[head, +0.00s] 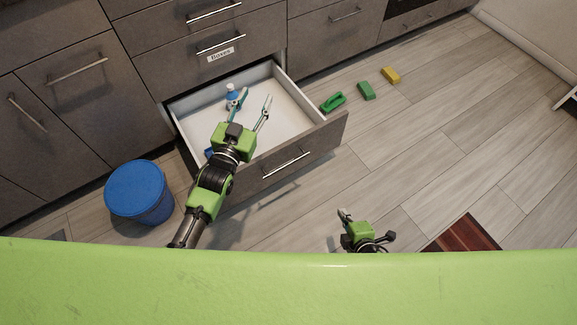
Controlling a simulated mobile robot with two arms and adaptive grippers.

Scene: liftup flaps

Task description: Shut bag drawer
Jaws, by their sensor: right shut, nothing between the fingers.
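The open drawer (282,167) is pulled out low in the grey cabinet, with a metal handle on its front. Its front carries no readable label in this view. My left gripper (256,97) is over the white drawer interior, fingers spread, with nothing seen between them. A small white and blue item (233,98) lies in the drawer beside its left finger. Another blue item (209,152) is partly hidden by my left arm. My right gripper (345,213) is shut and empty, in front of the drawer and apart from it.
A drawer labelled "Boxes" (221,54) is shut above. A blue-lidded bin (137,190) stands left of the open drawer. Green objects (334,102) (366,91) and a yellow block (391,75) lie on the floor to the right. A dark red mat (465,236) lies at lower right.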

